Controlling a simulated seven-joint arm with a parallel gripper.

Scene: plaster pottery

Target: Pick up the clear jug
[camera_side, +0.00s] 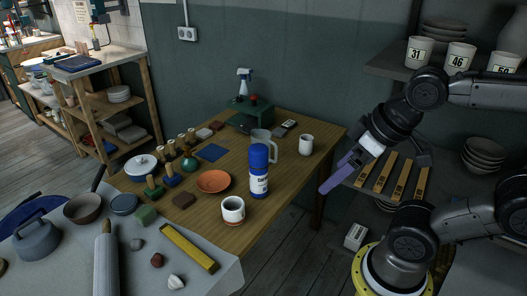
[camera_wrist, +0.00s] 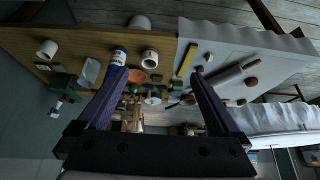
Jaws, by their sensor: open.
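The clear jug (camera_side: 263,140) stands upright on the wooden table, a greyish see-through vessel with a handle on its right. The blue and white bottle in front hides part of it. In the wrist view the jug (camera_wrist: 89,72) is at the left, outside the left finger. My gripper (camera_side: 328,187) is off the right edge of the table, to the right of the jug and apart from it. In the wrist view my gripper (camera_wrist: 158,74) has its two purple fingers spread wide with nothing held between them.
A blue and white bottle (camera_side: 259,172) stands close in front of the jug. A white cup (camera_side: 232,210) and orange bowl (camera_side: 213,181) are nearer. A shelf of numbered cups (camera_side: 420,50) is upper right.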

